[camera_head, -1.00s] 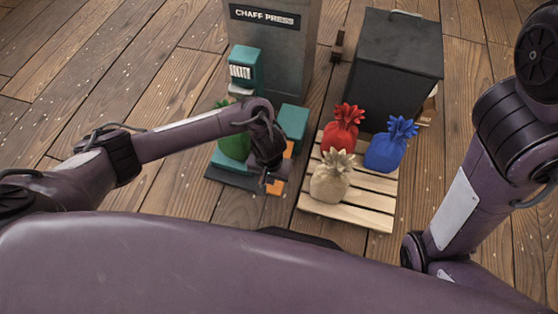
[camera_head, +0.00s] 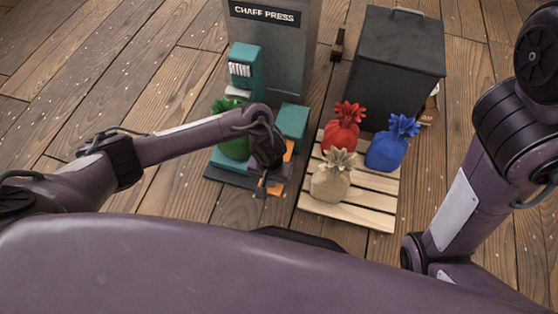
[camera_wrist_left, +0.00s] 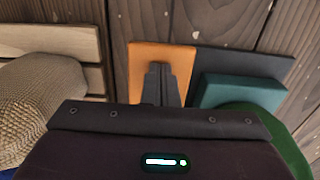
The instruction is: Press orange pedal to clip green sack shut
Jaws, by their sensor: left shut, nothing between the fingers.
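The orange pedal (camera_head: 277,188) shows in the head view at the front of the teal machine (camera_head: 243,68), partly behind my left arm. It also shows in the left wrist view (camera_wrist_left: 146,60). My left gripper (camera_wrist_left: 162,72) is shut and empty, with its fingertips over the pedal; I cannot tell whether they touch it. In the head view the left gripper (camera_head: 265,188) points down at the pedal. The green sack (camera_head: 233,146) stands upright on the machine's base, partly hidden by my left forearm. My right arm is at the right edge, its gripper out of sight.
A wooden pallet (camera_head: 375,216) to the right of the machine holds a red sack (camera_head: 341,134), a blue sack (camera_head: 386,152) and a beige sack (camera_head: 331,184). A dark bin (camera_head: 396,70) and the grey chaff press (camera_head: 284,55) stand behind. Floor to the left is clear.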

